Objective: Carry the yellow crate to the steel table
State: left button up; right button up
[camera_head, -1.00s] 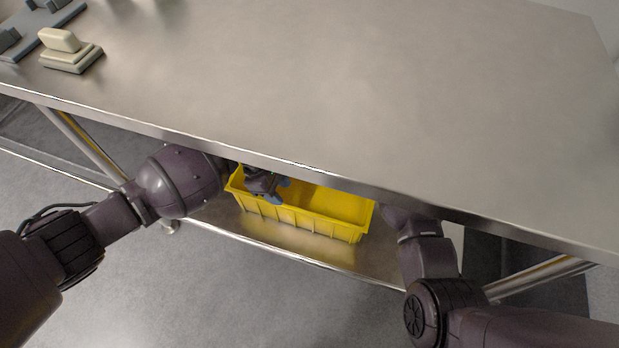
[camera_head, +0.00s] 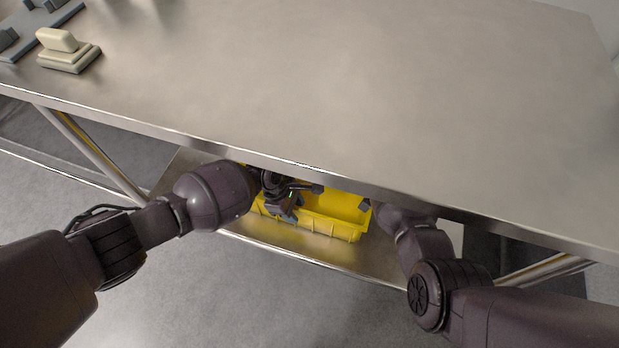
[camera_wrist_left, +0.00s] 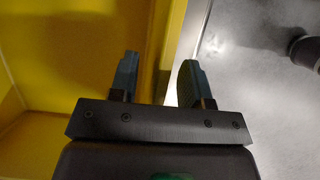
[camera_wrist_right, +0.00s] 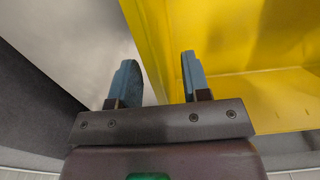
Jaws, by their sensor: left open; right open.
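The yellow crate (camera_head: 318,222) sits on the lower shelf under the steel table (camera_head: 350,100), partly hidden by the table top. My left gripper (camera_head: 303,202) is open at the crate's left part. In the left wrist view, the left gripper (camera_wrist_left: 157,75) has one finger over the crate's inside and one outside, with the crate wall (camera_wrist_left: 168,40) between them. My right gripper is mostly hidden under the table edge in the head view. In the right wrist view, the right gripper (camera_wrist_right: 160,75) is open, its fingers on either side of a crate wall (camera_wrist_right: 150,35).
A cream stacked block (camera_head: 68,50) and a grey fixture (camera_head: 35,30) are at the table's far left. The rest of the table top is clear. A table leg (camera_head: 95,155) stands left of my left arm.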

pick_arm(q)
jog(key=shift+d+f, duration=0.2)
jog(key=shift+f, duration=0.35)
pick_arm(e)
jog(key=shift+f, duration=0.6)
pick_arm(q)
jog(key=shift+s, duration=0.1)
jog(key=shift+c, duration=0.2)
grip_shut()
pick_arm(e)
grip_shut()
